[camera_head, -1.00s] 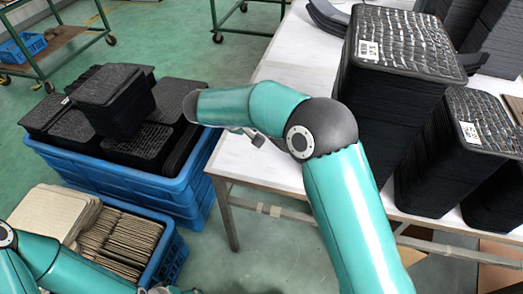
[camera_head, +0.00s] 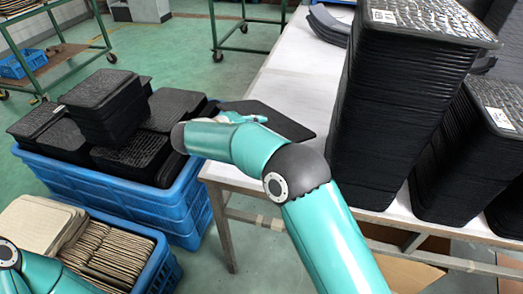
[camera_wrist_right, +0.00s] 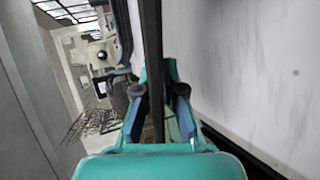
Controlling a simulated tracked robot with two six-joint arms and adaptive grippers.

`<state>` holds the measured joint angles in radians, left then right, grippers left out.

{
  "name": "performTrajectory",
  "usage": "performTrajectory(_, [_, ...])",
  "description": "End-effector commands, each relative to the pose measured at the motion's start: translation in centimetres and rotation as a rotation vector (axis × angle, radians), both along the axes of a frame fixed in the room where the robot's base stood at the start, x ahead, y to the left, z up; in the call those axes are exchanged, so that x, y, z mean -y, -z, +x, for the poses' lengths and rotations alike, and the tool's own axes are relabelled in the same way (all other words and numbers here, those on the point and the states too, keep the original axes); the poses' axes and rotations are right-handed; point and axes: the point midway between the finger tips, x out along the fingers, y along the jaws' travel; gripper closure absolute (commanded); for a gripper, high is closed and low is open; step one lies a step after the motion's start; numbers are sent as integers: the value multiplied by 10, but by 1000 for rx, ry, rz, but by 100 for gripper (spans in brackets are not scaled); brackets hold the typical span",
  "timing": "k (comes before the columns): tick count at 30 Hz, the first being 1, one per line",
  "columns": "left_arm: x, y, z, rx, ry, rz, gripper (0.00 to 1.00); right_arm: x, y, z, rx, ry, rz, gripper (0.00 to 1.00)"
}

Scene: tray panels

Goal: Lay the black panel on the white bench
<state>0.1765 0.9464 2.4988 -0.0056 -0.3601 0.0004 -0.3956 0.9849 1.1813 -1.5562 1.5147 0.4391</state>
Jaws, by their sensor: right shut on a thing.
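The black panel (camera_head: 275,117) is a thin dark sheet over the near left part of the white bench (camera_head: 290,70). My right gripper (camera_head: 243,117) is shut on the panel's left end, partly hidden behind my arm. In the right wrist view, the panel (camera_wrist_right: 152,45) stands edge-on between the two fingers of my right gripper (camera_wrist_right: 158,92), with the pale bench top (camera_wrist_right: 250,60) to its right. I cannot tell whether the panel touches the bench. My left gripper is out of view; only part of that arm shows at the lower left.
Tall stacks of black trays (camera_head: 395,100) stand on the bench's right side. Curved black pieces (camera_head: 330,25) lie farther back. A blue crate (camera_head: 125,195) of black trays and a blue crate of brown pieces (camera_head: 110,250) are at left. Bench top between panel and stacks is narrow.

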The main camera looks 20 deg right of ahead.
Motion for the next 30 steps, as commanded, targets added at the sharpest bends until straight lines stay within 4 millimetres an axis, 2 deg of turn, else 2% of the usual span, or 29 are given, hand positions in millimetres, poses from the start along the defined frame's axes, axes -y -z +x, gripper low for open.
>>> performTrajectory(1, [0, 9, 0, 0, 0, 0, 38, 0, 12, 0, -1, 0, 0, 100])
performTrajectory(9, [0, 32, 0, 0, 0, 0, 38, 0, 48, 0, 1, -1, 1, 100])
performTrajectory(15, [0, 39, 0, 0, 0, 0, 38, 0, 56, 0, 1, -1, 1, 100])
performTrajectory(23, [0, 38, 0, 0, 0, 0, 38, 0, 56, 0, 1, -1, 1, 100])
performTrajectory(24, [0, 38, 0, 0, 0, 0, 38, 0, 57, 0, 0, -1, 1, 90])
performTrajectory(27, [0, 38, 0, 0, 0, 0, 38, 0, 57, 0, 0, -1, 1, 75])
performTrajectory(30, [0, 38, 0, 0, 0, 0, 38, 0, 57, 0, 0, 0, 1, 75])
